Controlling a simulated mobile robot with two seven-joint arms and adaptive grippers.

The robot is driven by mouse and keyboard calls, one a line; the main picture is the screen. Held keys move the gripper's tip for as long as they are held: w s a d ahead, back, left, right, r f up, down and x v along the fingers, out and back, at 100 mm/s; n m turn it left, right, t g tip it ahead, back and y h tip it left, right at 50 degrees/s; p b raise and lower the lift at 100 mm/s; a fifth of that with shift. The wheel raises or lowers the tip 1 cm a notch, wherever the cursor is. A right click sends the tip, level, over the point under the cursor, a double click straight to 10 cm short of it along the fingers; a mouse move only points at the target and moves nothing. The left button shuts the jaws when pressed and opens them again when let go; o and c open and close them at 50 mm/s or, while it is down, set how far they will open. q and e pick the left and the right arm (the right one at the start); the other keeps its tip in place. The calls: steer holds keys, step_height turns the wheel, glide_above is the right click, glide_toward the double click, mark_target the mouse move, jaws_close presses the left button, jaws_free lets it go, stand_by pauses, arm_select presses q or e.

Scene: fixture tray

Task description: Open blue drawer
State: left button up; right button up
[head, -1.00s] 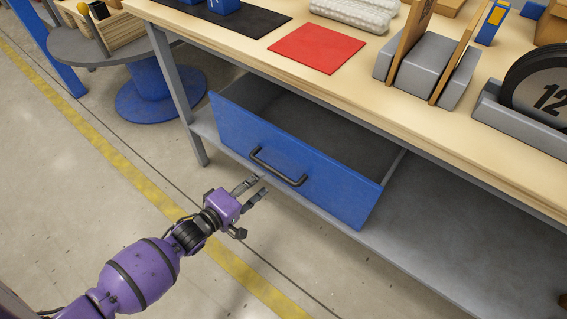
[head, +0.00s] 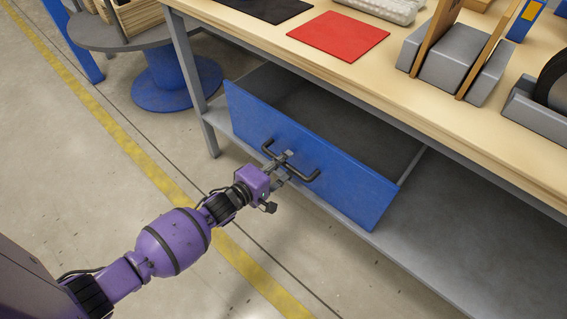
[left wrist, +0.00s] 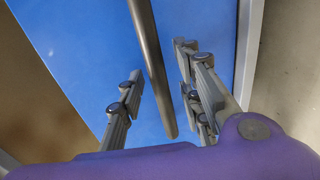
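The blue drawer (head: 352,192) under the workbench is pulled out, and its grey inside shows from above. Its dark bar handle (head: 306,176) is on the front panel. My left gripper (head: 283,165) is at the middle of the handle. In the left wrist view, the handle bar (left wrist: 153,65) runs between the two fingers of the left gripper (left wrist: 160,92). The fingers are apart with gaps beside the bar, and the blue drawer front (left wrist: 85,55) fills the background. My right gripper is not in view.
The workbench top (head: 300,58) above carries a red mat (head: 338,36), a black mat (head: 268,8) and grey holders (head: 448,65). A lower grey shelf (head: 470,240) lies right of the drawer. A round grey table (head: 105,38) stands at upper left. The floor before the drawer is clear.

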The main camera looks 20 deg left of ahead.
arm_select(q)
jaws_close()
steer(key=f+p+v, duration=0.3)
steer(key=v, duration=1.4)
steer(key=s+f+p+v, duration=0.1)
steer(key=f+p+v, duration=0.3)
steer(key=v, duration=1.3)
steer(key=shift+s+a, duration=0.2)
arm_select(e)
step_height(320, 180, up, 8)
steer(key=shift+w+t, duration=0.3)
arm_select(q)
steer(key=shift+f, duration=0.1)
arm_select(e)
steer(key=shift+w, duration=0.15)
